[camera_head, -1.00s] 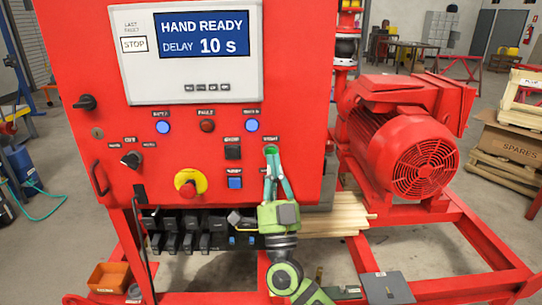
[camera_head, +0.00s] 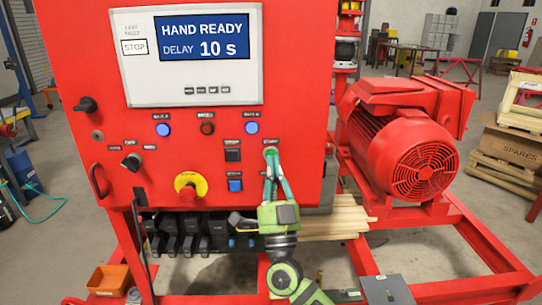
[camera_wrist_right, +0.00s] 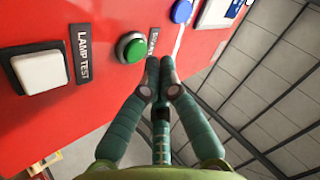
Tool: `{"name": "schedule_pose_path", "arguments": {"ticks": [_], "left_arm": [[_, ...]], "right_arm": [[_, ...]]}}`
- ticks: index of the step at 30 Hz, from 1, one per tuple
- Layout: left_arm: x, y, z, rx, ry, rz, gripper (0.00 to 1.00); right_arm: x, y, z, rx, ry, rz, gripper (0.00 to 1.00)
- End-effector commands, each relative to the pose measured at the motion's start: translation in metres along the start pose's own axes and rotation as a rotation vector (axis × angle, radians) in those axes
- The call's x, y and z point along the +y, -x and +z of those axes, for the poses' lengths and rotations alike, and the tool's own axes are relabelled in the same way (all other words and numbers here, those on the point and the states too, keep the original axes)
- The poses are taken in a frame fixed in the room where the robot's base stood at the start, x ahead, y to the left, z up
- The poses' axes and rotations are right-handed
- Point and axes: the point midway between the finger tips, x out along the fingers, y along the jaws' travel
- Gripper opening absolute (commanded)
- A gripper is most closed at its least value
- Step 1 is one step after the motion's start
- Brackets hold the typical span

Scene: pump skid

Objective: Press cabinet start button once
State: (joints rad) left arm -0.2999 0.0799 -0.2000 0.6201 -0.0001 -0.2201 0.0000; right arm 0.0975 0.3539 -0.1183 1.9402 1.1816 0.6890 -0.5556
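The cabinet screen (camera_head: 204,36) reads HAND READY, DELAY 10 s. My left gripper is not in view.
A white lamp test button (camera_wrist_right: 40,72) and a blue lamp (camera_wrist_right: 181,11) flank the green button in the wrist view. A red emergency stop (camera_head: 187,188) on a yellow disc sits lower left. The red motor (camera_head: 410,140) stands right of the cabinet.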

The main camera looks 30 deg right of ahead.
Motion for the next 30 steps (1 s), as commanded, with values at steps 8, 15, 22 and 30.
{"name": "schedule_pose_path", "arguments": {"ticks": [8, 15, 22, 30], "left_arm": [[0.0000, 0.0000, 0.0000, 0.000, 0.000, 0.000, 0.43], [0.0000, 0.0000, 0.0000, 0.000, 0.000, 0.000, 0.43], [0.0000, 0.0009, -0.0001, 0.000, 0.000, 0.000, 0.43], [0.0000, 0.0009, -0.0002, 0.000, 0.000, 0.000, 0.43]], "right_arm": [[0.0000, 0.0001, 0.0001, 0.000, 0.000, 0.000, 0.00], [0.0001, -0.0001, 0.0001, 0.000, 0.000, 0.000, 0.00], [0.0035, -0.0047, 0.0033, 0.000, 0.002, 0.001, 0.00], [0.0044, -0.0060, 0.0042, 0.000, 0.000, 0.000, 0.00]]}}
